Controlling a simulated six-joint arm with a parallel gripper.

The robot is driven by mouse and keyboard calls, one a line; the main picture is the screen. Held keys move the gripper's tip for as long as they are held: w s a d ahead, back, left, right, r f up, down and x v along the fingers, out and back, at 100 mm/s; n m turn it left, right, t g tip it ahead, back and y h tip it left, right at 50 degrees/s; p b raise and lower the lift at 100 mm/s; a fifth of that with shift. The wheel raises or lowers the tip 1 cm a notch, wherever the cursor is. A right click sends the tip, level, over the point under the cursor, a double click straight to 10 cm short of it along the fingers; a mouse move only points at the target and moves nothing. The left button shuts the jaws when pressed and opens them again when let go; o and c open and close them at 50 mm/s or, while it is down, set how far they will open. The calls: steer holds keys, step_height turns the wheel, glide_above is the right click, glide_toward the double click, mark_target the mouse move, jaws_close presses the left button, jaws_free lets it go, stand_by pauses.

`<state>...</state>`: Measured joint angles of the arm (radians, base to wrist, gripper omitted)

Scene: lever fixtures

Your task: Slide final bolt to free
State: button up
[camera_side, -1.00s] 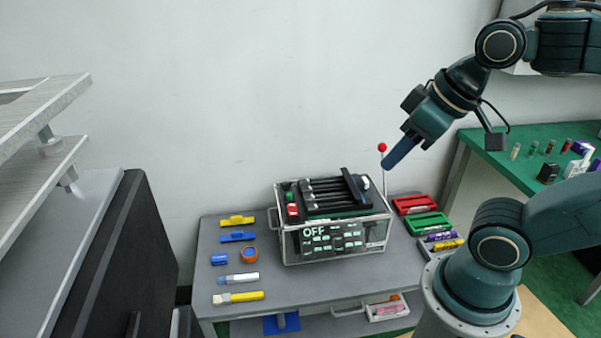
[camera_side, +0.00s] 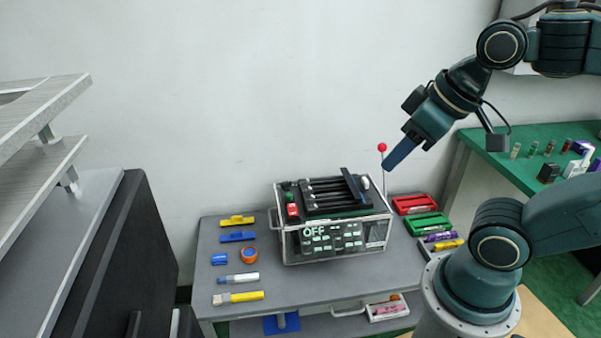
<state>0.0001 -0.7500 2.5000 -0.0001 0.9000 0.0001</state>
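A box-like fixture (camera_side: 290,246) with a clear, metal-edged case stands on the grey table, its front panel reading "OFF". On its top is a black slide unit (camera_side: 325,208) with several parallel bars, which look like the bolts; I cannot tell which one is the final bolt. A black crossbar (camera_side: 354,187) lies at the unit's right end. A thin lever with a red ball (camera_side: 382,147) stands upright behind the right side. My gripper (camera_side: 392,160) is in the air above and right of the fixture, apart from it. Its fingers are seen edge-on, so their opening is hidden.
Red (camera_side: 413,204) and green (camera_side: 428,223) trays sit right of the fixture. Yellow and blue pieces, a tape roll (camera_side: 249,254), a marker and a brush (camera_side: 238,297) lie on the left of the grey table (camera_side: 290,287). A green table (camera_side: 530,185) with small items stands at right.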

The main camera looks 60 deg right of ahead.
steer(key=shift+w, duration=0.1)
steer(key=w+d+r+m+g, duration=0.1)
steer(key=w+d+m+g, duration=0.15)
steer(key=w+d, duration=0.5)
steer(key=m+g, duration=0.3)
steer(key=m, duration=0.4)
glide_above(366, 179)
step_height(366, 179, down, 21)
steer(key=shift+a+r+n, duration=0.15)
steer(key=shift+n, duration=0.1)
steer(key=shift+f, duration=0.2)
step_height(366, 179, down, 13)
steer(key=shift+f, duration=0.2)
